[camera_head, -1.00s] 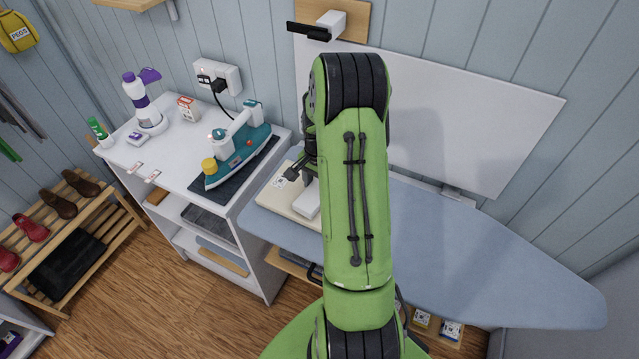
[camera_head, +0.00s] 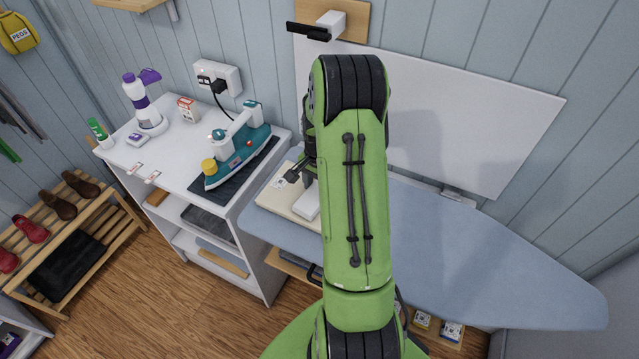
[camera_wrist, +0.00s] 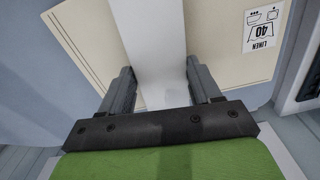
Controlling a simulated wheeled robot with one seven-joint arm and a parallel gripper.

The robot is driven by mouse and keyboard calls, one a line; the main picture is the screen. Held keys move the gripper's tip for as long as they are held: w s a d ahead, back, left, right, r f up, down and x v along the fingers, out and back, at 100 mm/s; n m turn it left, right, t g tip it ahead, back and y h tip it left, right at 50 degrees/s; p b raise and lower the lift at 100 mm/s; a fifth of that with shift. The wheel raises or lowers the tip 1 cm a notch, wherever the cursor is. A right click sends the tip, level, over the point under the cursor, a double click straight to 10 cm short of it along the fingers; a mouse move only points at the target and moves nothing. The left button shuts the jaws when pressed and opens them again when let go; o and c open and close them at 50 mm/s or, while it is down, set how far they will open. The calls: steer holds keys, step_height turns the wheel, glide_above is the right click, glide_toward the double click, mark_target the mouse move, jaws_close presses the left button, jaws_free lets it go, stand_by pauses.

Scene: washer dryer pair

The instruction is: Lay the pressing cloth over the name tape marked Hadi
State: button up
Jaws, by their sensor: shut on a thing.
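My gripper (camera_wrist: 160,80) is shut on a white, flat, strip-like piece (camera_wrist: 157,40), which may be the pressing cloth. In the head view the white piece (camera_head: 307,203) shows beside my arm, over a cream folded item (camera_head: 275,196). My fingers are mostly hidden by my arm there. The cream item also shows in the wrist view (camera_wrist: 95,42), with a tag reading "LINEN 40". Two small pale tapes, one (camera_head: 134,168) and another (camera_head: 153,177), lie at the front edge of the white cabinet top. Their lettering is too small to read, so I cannot tell which says Hadi.
The blue ironing board (camera_head: 480,255) lies under the cream item. A teal iron (camera_head: 238,150) sits on a dark mat (camera_head: 212,190) on the cabinet top (camera_head: 175,150). A spray bottle (camera_head: 142,105), small boxes and a green-capped bottle (camera_head: 99,132) stand behind and left.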

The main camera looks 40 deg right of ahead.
steer(key=shift+f, duration=0.75)
steer(key=o, duration=1.1)
steer(key=shift+r+p, duration=0.45)
steer(key=shift+r, duration=0.05)
steer(key=r+p, duration=0.4)
steer(key=r, duration=0.1)
steer(key=r+p, duration=0.2)
steer(key=r, duration=0.1)
steer(key=shift+s+a, duration=0.2)
steer(key=shift+a, duration=0.05)
steer(key=shift+w+d+r, duration=0.15)
steer(key=shift+r, duration=0.15)
